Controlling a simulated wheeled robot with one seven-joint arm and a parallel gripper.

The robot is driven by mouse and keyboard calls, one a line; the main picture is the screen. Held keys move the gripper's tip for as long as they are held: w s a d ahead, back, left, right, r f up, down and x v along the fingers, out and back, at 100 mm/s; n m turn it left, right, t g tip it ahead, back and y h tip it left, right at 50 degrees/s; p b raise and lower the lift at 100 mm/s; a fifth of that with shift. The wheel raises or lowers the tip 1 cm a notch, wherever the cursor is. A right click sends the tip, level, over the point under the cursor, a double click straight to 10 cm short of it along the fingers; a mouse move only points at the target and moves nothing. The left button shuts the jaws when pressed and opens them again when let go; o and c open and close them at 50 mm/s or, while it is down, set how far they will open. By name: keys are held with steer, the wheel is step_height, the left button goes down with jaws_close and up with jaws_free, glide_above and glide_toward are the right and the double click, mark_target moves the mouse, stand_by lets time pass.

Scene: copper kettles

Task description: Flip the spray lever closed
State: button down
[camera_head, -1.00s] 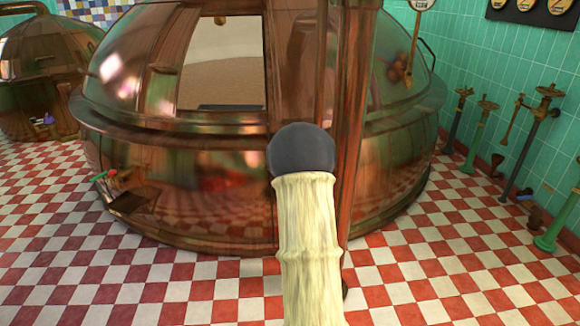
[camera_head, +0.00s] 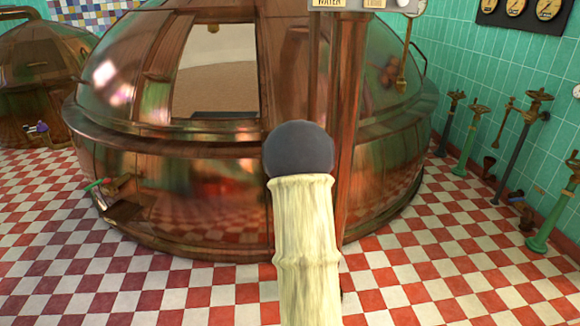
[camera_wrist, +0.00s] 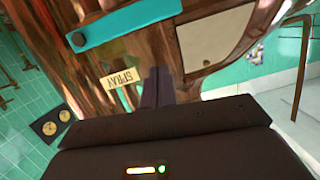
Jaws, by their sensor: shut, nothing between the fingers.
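My gripper (camera_wrist: 158,74) shows as two dark fingers, shut together and empty. In this picture the fingertips lie below the handle and right of the label, apparently apart from the handle. The gripper and the lever do not show in the head view.
A big copper kettle (camera_head: 205,190) with an open hatch fills the middle of the head view. A WATER sign (camera_head: 328,3) shows at the top edge. Several green valve stands (camera_head: 468,140) line the right wall. Checkered floor (camera_head: 80,260) is clear in front.

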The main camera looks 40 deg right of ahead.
steer(key=v, duration=0.8)
steer(key=shift+s+a, duration=0.3)
steer(key=shift+a, duration=0.1)
steer(key=a+f+n+g+y, duration=0.2)
steer(key=a+f+y, duration=0.15)
steer(key=a, duration=0.75)
steer(key=s+a+f+n+g+y, duration=0.2)
steer(key=s+a+f+n+g, duration=0.15)
steer(key=s+a, duration=0.7)
steer(key=s+a+f+n+g+y, duration=0.2)
steer(key=s+a+f+g, duration=0.25)
steer(key=s+a, duration=0.65)
steer(key=w+a+r+p, duration=0.1)
steer(key=r+p, duration=1)
steer(key=r, duration=0.1)
steer(key=w+a+r+p, duration=0.1)
steer(key=w+r+p, duration=0.1)
steer(key=r+p, duration=1)
steer(key=shift+w+a, duration=0.2)
